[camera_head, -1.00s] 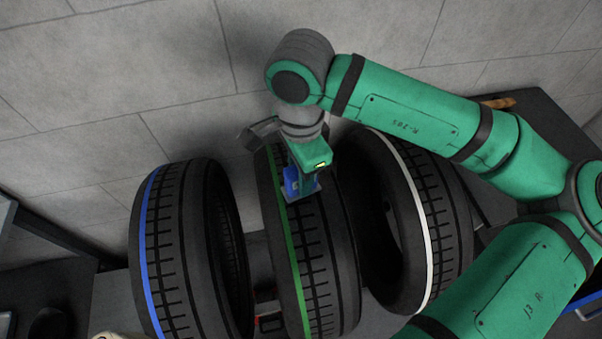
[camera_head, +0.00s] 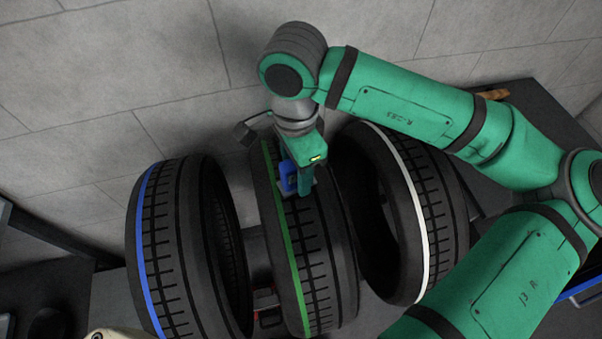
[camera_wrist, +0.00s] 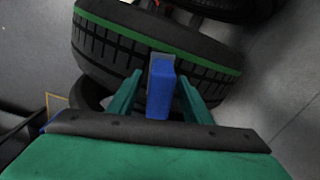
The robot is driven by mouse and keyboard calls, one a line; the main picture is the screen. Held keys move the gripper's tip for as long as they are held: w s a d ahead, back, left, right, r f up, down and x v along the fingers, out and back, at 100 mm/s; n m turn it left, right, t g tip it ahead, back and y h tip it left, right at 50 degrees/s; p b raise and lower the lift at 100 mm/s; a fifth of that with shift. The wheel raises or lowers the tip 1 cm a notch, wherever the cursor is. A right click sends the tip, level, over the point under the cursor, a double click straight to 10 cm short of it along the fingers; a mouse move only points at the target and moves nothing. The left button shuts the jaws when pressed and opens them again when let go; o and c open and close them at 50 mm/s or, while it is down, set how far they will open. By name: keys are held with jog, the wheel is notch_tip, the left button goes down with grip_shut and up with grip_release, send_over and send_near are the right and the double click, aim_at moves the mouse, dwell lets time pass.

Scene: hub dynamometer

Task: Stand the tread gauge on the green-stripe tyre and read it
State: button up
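The green-stripe tyre (camera_head: 322,255) stands upright between two others, its green stripe along the left of the tread. The tread gauge (camera_head: 288,177) is a small blue block with a grey foot, at the upper part of this tread. In the wrist view the gauge (camera_wrist: 160,88) is between my two green fingers, its grey end against the tread; a narrow gap shows on each side. My gripper (camera_head: 305,180) is over the tread, open around the gauge; it also shows in the wrist view (camera_wrist: 160,76). The gauge's readout is too small to read.
A blue-stripe tyre (camera_head: 178,250) stands close on the left and a white-stripe tyre (camera_head: 425,215) close on the right. A grey wall (camera_head: 120,70) is behind them. A small red and black object (camera_head: 267,305) lies low between the left and middle tyres.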

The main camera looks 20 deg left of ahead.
jog(key=shift+r, duration=0.1)
notch_tip(320, 180, up, 11)
jog(key=shift+f, duration=0.2)
dwell(0.4)
dwell(0.6)
